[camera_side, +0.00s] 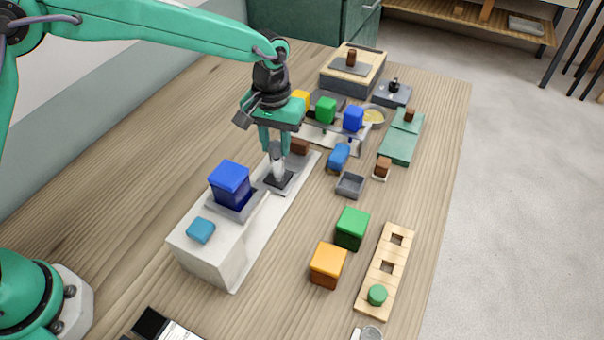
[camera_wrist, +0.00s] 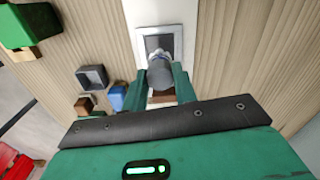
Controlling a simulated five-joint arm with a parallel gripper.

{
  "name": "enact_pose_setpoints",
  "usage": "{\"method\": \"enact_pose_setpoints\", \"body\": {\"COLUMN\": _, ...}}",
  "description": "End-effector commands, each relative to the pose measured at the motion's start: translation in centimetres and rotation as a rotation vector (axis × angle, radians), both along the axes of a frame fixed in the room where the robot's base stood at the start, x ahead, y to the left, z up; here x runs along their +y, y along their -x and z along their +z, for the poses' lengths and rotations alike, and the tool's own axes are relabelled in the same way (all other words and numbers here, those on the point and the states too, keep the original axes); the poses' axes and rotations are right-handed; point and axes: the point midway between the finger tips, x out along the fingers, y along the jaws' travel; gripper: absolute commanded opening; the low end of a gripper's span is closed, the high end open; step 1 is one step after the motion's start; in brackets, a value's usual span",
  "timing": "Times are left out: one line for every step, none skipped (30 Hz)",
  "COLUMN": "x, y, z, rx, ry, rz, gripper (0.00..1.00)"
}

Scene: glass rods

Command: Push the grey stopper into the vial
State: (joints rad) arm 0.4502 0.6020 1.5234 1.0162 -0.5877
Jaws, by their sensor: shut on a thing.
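My gripper (camera_side: 274,147) points down over the white stand (camera_side: 208,258). In the wrist view its two green fingers (camera_wrist: 164,84) are shut on the grey stopper (camera_wrist: 160,76). A small clear, whitish vial (camera_wrist: 157,53) shows just beyond the stopper. It stands at the dark square recess (camera_wrist: 153,42) in the white stand. In the side view the pale vial (camera_side: 279,170) shows below the fingers, upright on the dark square. Stopper and vial look in line. How deep the stopper sits cannot be told, as the fingers hide part of it.
A blue block (camera_side: 229,185) stands on the same stand, close to the gripper. A small grey tray (camera_side: 351,185), a green block (camera_side: 352,229) and an orange block (camera_side: 328,265) lie to the right. A wooden rack (camera_side: 385,270) stands near the table's right edge. Bare table lies left of the stand.

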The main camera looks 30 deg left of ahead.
Motion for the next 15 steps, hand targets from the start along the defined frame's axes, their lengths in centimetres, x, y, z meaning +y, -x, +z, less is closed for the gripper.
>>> {"method": "enact_pose_setpoints", "body": {"x": 0.00, "y": 0.00, "z": 0.00, "rx": 0.000, "ry": 0.000, "rz": 0.000, "gripper": 0.07}}
{"method": "enact_pose_setpoints", "body": {"x": 0.00, "y": 0.00, "z": 0.00, "rx": 0.000, "ry": 0.000, "rz": 0.000, "gripper": 0.07}}
{"method": "enact_pose_setpoints", "body": {"x": 0.00, "y": 0.00, "z": -0.01, "rx": 0.000, "ry": 0.000, "rz": 0.000, "gripper": 0.07}}
{"method": "enact_pose_setpoints", "body": {"x": 0.00, "y": 0.00, "z": -0.03, "rx": 0.000, "ry": 0.000, "rz": 0.000, "gripper": 0.07}}
{"method": "enact_pose_setpoints", "body": {"x": 0.00, "y": 0.00, "z": -0.05, "rx": 0.000, "ry": 0.000, "rz": 0.000, "gripper": 0.07}}
{"method": "enact_pose_setpoints", "body": {"x": 0.00, "y": 0.00, "z": -0.08, "rx": 0.000, "ry": 0.000, "rz": 0.000, "gripper": 0.07}}
{"method": "enact_pose_setpoints", "body": {"x": 0.00, "y": 0.00, "z": -0.12, "rx": 0.000, "ry": 0.000, "rz": 0.000, "gripper": 0.07}}
{"method": "enact_pose_setpoints", "body": {"x": 0.00, "y": 0.00, "z": -0.15, "rx": 0.000, "ry": 0.000, "rz": 0.000, "gripper": 0.07}}
{"method": "enact_pose_setpoints", "body": {"x": 0.00, "y": 0.00, "z": -0.20, "rx": 0.000, "ry": 0.000, "rz": 0.000, "gripper": 0.07}}
{"method": "enact_pose_setpoints", "body": {"x": 0.00, "y": 0.00, "z": -0.24, "rx": 0.000, "ry": 0.000, "rz": 0.000, "gripper": 0.07}}
{"method": "enact_pose_setpoints", "body": {"x": 0.00, "y": 0.00, "z": -0.29, "rx": 0.000, "ry": 0.000, "rz": 0.000, "gripper": 0.07}}
{"method": "enact_pose_setpoints", "body": {"x": 0.00, "y": 0.00, "z": -0.35, "rx": 0.000, "ry": 0.000, "rz": 0.000, "gripper": 0.07}}
{"method": "enact_pose_setpoints", "body": {"x": 0.00, "y": -0.01, "z": -0.39, "rx": 0.000, "ry": 0.000, "rz": 0.000, "gripper": 0.07}}
{"method": "enact_pose_setpoints", "body": {"x": 0.00, "y": -0.01, "z": -0.43, "rx": 0.000, "ry": 0.000, "rz": 0.000, "gripper": 0.07}}
{"method": "enact_pose_setpoints", "body": {"x": -0.01, "y": -0.01, "z": -0.49, "rx": 0.000, "ry": 0.000, "rz": 0.000, "gripper": 0.07}}
